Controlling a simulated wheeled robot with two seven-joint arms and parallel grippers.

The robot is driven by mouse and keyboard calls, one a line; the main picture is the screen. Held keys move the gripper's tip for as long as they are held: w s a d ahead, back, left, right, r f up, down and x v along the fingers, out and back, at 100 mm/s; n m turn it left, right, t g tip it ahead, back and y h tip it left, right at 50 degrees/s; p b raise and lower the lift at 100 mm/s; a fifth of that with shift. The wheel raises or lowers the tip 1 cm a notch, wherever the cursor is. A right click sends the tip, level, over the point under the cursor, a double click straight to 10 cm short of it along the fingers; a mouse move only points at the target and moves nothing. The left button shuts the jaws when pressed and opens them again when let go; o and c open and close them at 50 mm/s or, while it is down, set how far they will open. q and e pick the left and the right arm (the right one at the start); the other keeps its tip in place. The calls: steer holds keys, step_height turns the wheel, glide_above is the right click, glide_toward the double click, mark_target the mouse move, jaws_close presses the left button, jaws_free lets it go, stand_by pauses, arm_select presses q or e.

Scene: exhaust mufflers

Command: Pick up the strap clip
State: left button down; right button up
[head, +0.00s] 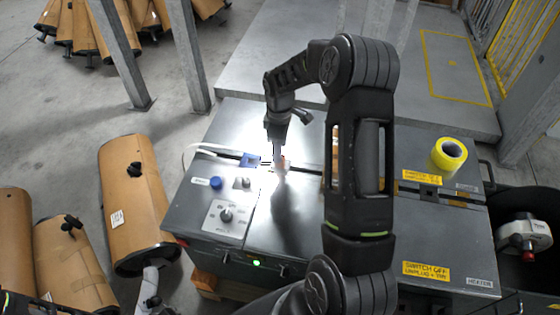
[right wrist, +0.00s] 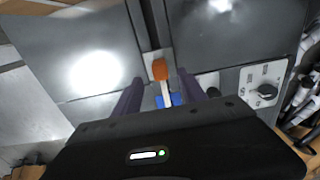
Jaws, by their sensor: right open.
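A small orange piece, which I take to be the strap clip (right wrist: 160,70), sits at the end of a short white strap (right wrist: 166,93) on the grey machine top. In the head view the clip (head: 282,163) shows small and partly hidden below my right gripper (head: 279,148). My right gripper (right wrist: 161,80) is open and points down, with one finger on each side of the strap and the clip between the fingertip lines. I cannot tell whether the fingers touch it. A blue block (head: 250,160) lies beside the clip at the strap. My left gripper is not in view.
The machine top (head: 300,215) has a blue button (head: 215,182) and a knob panel (head: 228,217). A yellow tape roll (head: 449,153) sits at its right end. Grey posts (head: 187,55) rise behind.

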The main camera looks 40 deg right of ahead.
steer(key=shift+f, duration=0.3)
step_height(320, 180, down, 5)
steer(key=shift+s+r+p, duration=0.1)
steer(key=shift+r+p, duration=0.05)
steer(key=shift+p, duration=0.7)
steer(key=shift+c, duration=0.2)
jaws_close()
